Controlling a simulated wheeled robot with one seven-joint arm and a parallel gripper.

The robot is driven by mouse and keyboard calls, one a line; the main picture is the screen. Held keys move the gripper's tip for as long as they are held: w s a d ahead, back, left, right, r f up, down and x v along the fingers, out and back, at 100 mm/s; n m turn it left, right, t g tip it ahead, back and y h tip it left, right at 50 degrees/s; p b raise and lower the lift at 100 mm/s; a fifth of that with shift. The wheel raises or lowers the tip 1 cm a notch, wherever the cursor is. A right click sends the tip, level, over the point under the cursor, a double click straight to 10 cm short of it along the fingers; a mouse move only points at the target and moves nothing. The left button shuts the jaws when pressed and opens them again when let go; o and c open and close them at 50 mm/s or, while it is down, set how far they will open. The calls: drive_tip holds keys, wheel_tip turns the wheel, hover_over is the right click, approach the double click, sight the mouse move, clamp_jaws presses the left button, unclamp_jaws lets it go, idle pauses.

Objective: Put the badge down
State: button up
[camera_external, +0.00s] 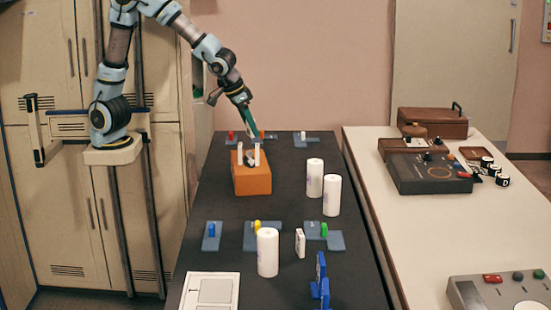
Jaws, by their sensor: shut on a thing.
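My gripper (251,133) reaches down from the upper left over the far part of the dark table (290,185), just behind the orange block (252,182). A long green part shows at the end of my arm. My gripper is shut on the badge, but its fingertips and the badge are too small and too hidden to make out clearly. I cannot tell whether the badge touches the table.
The orange block bears two white uprights. White cylinders (332,196) stand at the middle and front. Blue plates with coloured pegs (212,231), a white card (300,243) and blue stands (321,280) lie nearer. A pale table (400,215) with devices is to the right.

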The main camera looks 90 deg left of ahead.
drive_tip(key=shift+f, duration=0.1)
drive_tip(key=shift+f+b, duration=0.45)
drive_tip(key=shift+f, duration=0.05)
drive_tip(key=o, duration=1.3)
drive_tip(key=shift+o, duration=0.2)
drive_tip(key=shift+r, duration=0.1)
drive_tip(key=shift+r+p, duration=0.3)
drive_tip(key=v, duration=1.2)
drive_tip(key=s+f+m+g+h, duration=0.1)
drive_tip(key=s+f+m, duration=0.1)
drive_tip(key=s+f, duration=0.4)
drive_tip(key=s+f+m+g+h, duration=0.1)
drive_tip(key=s+f+m, duration=0.2)
drive_tip(key=f, duration=0.9)
drive_tip(key=s, duration=0.3)
drive_tip(key=shift+a+m+g, duration=0.2)
drive_tip(key=shift+m+g, duration=0.1)
